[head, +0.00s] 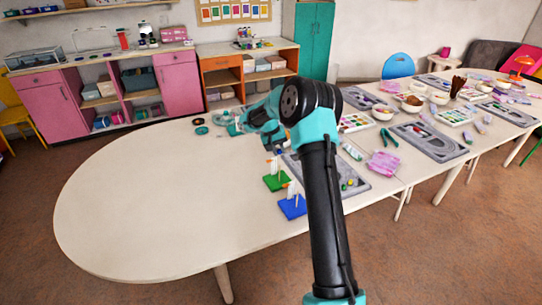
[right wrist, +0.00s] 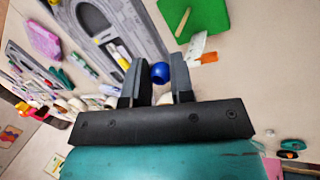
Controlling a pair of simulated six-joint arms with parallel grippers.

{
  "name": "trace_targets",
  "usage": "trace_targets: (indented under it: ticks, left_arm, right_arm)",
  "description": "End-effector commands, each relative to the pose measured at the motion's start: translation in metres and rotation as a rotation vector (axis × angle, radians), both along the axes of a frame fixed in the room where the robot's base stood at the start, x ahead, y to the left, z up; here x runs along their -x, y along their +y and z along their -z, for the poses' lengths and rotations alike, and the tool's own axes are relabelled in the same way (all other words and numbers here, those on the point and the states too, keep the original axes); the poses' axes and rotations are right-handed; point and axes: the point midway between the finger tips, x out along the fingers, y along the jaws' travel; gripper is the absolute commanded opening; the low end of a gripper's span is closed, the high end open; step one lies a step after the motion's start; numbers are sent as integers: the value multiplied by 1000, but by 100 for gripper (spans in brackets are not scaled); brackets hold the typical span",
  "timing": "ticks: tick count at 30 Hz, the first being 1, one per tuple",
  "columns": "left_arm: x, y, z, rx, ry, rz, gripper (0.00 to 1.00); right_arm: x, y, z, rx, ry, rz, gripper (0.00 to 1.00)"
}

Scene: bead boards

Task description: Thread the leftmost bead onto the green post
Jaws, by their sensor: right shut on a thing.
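My right gripper (head: 275,145) hangs over the table just behind the green board (head: 276,183). In the right wrist view, my right gripper (right wrist: 159,68) is shut on a round blue bead (right wrist: 160,72), held between the fingertips. The green board also shows in the right wrist view (right wrist: 205,15), beyond the fingers, with a thin light post (right wrist: 183,22) on it. The bead is apart from that post. A white and orange piece (right wrist: 200,48) shows beside the green board. My left gripper is not in view.
A blue board (head: 292,208) stands in front of the green one, close to the table edge. A grey tray (head: 357,188) with small beads lies to the right, partly behind my arm. The left of the table (head: 140,205) is clear.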

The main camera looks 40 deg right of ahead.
Motion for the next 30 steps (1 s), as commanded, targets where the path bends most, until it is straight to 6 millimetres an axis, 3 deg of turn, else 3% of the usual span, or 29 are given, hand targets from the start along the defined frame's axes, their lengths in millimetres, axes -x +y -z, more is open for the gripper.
trace_targets:
  ticks: [14,30]
  left_arm:
    - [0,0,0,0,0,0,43]
    - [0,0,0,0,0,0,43]
  right_arm:
    - [0,0,4,0,0,0,1]
    - [0,1,40,0,0,1,1]
